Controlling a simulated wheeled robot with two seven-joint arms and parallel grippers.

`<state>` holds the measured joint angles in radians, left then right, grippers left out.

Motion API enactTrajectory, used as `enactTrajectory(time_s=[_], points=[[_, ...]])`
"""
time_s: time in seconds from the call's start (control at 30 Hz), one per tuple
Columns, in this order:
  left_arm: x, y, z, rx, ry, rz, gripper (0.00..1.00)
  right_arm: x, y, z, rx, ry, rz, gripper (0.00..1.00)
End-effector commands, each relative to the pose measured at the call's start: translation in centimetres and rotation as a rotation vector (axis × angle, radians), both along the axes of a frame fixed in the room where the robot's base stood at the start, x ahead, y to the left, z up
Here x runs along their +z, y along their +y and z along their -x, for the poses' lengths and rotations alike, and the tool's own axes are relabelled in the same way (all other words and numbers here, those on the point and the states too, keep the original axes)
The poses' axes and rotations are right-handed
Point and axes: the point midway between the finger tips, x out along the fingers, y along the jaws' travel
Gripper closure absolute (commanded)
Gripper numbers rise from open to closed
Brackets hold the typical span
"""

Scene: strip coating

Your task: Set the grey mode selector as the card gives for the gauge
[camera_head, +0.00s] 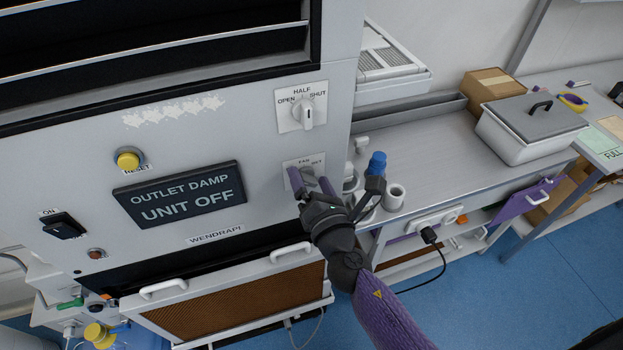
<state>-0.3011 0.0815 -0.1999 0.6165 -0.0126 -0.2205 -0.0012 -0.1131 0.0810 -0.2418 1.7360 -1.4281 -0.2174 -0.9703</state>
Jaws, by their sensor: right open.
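The grey mode selector (307,172) sits on the cabinet front, on a pale plate whose lettering seems to read FAN and SET. My right gripper (309,181) is open, its purple fingers on either side of the selector. I cannot tell whether they touch it. The fingers hide part of the plate and knob, so the pointer setting is unclear. No gauge can be made out, and no card with readable settings. My left gripper is not in view.
A white OPEN/HALF/SHUT knob (307,114) is just above. A yellow RESET button (128,159) and a black ON switch (62,226) are left. A lidded bin (520,145) stands farther right.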

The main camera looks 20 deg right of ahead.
Motion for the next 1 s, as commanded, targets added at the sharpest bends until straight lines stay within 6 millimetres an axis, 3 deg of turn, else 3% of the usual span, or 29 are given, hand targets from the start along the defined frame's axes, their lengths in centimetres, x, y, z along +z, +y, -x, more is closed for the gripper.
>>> enactTrajectory(time_s=[0.13,0.17,0.57,1.0], points=[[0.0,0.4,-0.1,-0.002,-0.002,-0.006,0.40,0.0,0.0,0.0,0.000,0.000,0.000,0.09],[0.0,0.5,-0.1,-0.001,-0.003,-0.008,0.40,0.0,0.0,0.0,0.000,0.000,0.000,0.13],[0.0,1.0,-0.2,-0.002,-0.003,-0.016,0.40,0.0,0.0,0.0,-0.001,0.000,0.000,0.98],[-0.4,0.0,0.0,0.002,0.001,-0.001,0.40,-0.1,-0.1,0.0,-0.001,0.003,-0.108,1.00]])
